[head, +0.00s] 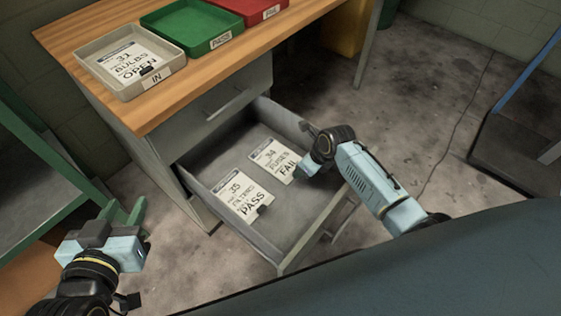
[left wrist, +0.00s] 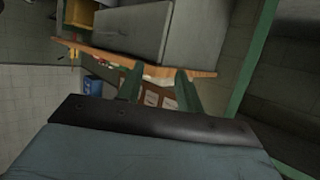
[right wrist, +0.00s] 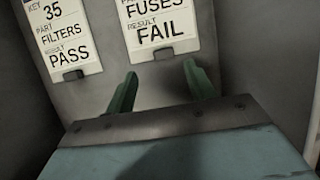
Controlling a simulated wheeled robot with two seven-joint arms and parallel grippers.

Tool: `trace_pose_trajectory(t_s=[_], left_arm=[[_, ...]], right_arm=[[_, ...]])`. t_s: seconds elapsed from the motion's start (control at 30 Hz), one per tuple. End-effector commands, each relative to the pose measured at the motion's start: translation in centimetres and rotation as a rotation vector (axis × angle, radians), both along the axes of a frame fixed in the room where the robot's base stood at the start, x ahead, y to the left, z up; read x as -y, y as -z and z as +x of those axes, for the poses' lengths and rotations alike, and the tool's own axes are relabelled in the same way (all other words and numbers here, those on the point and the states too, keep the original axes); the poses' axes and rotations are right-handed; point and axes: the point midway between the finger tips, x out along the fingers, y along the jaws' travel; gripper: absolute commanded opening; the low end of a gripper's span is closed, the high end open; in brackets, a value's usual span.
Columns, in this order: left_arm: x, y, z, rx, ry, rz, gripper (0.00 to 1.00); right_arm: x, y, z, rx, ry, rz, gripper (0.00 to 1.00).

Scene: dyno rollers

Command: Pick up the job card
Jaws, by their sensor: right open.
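A white card marked 31, BULBS, OPEN (head: 127,60) lies in the beige IN tray (head: 88,72) on the desk. A card marked 35, FILTERS, PASS (head: 237,196) and one marked 34, FUSES, FAIL (head: 272,158) lie in the open drawer. In the right wrist view, the PASS card (right wrist: 65,38) and the FAIL card (right wrist: 160,22) have small dark tabs at their lower edges. My left gripper (head: 137,211) is open and empty, left of the drawer.
The wooden desk (head: 170,108) also holds a green PASS tray (head: 190,48) and a red FAIL tray (head: 262,20). The open drawer (head: 296,240) juts out over the floor. A green-framed bench (head: 50,148) stands at left. Floor is clear right of the drawer.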

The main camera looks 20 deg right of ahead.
Motion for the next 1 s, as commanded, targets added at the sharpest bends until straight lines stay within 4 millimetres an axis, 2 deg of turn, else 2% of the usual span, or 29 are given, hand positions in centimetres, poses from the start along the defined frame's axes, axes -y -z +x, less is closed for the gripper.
trace_pose_trajectory(t_s=[0.2,0.4,0.7,1.0], left_arm=[[1.1,-3.2,1.2,0.212,0.017,-0.06,0.36],[1.8,-6.4,1.5,0.402,0.03,-0.117,0.36],[2.3,-10.8,0.8,0.683,0.045,-0.203,0.36],[2.3,-13.6,-0.6,0.888,0.051,-0.265,0.36]], right_arm=[[0.1,1.1,0.4,0.001,0.0,0.0,0.55],[0.2,1.9,0.6,0.001,0.0,0.0,0.55],[0.1,3.3,1.1,0.001,0.0,0.0,0.55],[-0.1,4.4,1.5,0.0,0.0,-0.001,0.55]])
